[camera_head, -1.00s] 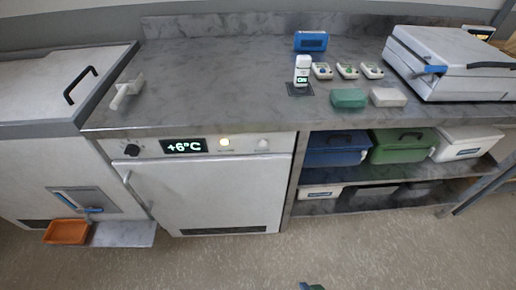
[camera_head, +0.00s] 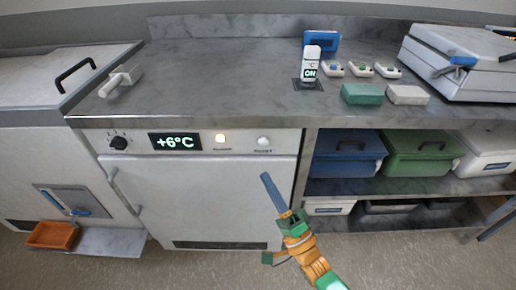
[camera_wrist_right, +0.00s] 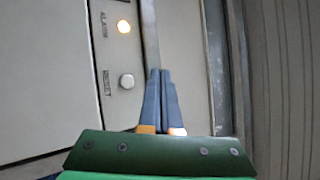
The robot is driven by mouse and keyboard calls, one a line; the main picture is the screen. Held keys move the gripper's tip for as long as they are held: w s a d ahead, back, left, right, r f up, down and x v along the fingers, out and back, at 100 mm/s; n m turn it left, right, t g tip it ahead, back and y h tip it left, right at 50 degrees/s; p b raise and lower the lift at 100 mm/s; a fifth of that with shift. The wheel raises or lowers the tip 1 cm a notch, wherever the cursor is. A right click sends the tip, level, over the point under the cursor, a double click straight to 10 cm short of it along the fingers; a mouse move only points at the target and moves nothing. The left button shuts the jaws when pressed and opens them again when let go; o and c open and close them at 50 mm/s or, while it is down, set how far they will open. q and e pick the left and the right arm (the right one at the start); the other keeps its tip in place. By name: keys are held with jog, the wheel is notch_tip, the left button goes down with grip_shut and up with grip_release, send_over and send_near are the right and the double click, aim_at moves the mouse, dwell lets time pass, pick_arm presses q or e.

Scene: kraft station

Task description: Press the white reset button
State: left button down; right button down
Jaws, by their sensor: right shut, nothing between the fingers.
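The white reset button (camera_head: 264,141) is a small round knob on the fridge's front panel, right of the lit alarm lamp (camera_head: 221,138). In the right wrist view the button (camera_wrist_right: 127,81) sits beside the word RESET, with the glowing lamp (camera_wrist_right: 123,26) above it. My right gripper (camera_head: 265,176) is shut and empty, its blue fingers pointing up in front of the fridge door, below the button in the head view. In the right wrist view its fingertips (camera_wrist_right: 160,72) are just right of the button; I see no contact. My left gripper is not in view.
The fridge panel also has a dark knob (camera_head: 118,143) and a +6°C display (camera_head: 175,142). The worktop (camera_head: 220,75) overhangs the panel. Right of the fridge, a shelf holds a blue bin (camera_head: 345,165) and a green bin (camera_head: 415,165). An orange tray (camera_head: 52,235) is at lower left.

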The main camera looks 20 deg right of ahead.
jog(key=shift+r, duration=0.2)
jog(key=b, duration=0.5)
send_near(264, 142)
jog(key=w+a+r, duration=0.3)
jog(key=r, duration=0.1)
jog(key=shift+w+r, duration=0.1)
jog(key=shift+w, duration=0.3)
dwell(1.3)
jog(key=shift+w+d+b, duration=0.15)
jog(key=shift+w+b, duration=0.2)
jog(key=shift+w, duration=0.05)
